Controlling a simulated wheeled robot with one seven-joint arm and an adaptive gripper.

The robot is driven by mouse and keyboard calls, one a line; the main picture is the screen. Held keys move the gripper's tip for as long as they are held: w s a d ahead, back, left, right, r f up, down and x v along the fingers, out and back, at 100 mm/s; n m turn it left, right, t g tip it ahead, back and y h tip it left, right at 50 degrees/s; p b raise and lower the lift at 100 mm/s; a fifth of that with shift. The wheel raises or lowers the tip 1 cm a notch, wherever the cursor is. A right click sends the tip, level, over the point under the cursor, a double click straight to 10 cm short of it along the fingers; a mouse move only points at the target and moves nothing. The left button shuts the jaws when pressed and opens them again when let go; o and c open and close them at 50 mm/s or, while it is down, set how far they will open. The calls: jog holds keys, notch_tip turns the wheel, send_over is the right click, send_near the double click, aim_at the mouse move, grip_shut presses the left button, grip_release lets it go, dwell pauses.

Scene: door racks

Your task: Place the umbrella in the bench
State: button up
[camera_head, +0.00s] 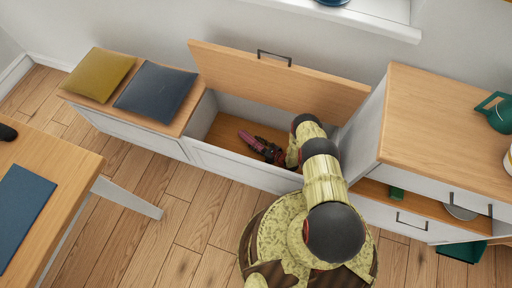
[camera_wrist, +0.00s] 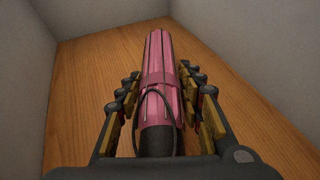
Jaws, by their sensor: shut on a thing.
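The umbrella (camera_wrist: 158,75) is pink and folded, with a dark handle and a thin strap loop. My gripper (camera_wrist: 161,105) has its fingers on both sides of it and is shut on it. In the head view the umbrella (camera_head: 251,140) points up and left from my gripper (camera_head: 272,153), inside the open compartment of the bench (camera_head: 226,131). The wooden compartment floor lies under the umbrella; whether they touch is not clear. The bench lid (camera_head: 230,66), with a dark handle, stands raised against the wall.
A yellow cushion (camera_head: 98,74) and a dark blue cushion (camera_head: 156,91) lie on the closed left part of the bench. A cabinet (camera_head: 433,100) with drawers stands to the right. A table (camera_head: 62,165) is at the left. The floor in front is clear.

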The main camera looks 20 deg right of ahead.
aim_at(265, 150)
jog(key=shift+f+b, duration=0.35)
jog(key=shift+f, duration=0.8)
jog(key=shift+f, duration=0.15)
jog(key=o, duration=1.4)
jog(key=shift+s+r, duration=0.15)
jog(key=shift+r, duration=0.05)
jog(key=p+v, duration=0.2)
jog(key=v, duration=0.4)
jog(key=shift+d+r+p, duration=0.1)
jog(key=shift+d+p, duration=0.05)
jog(key=shift+p, duration=0.2)
jog(key=shift+s+d+r, duration=0.1)
jog(key=shift+s+d, duration=0.15)
jog(key=shift+s, duration=0.25)
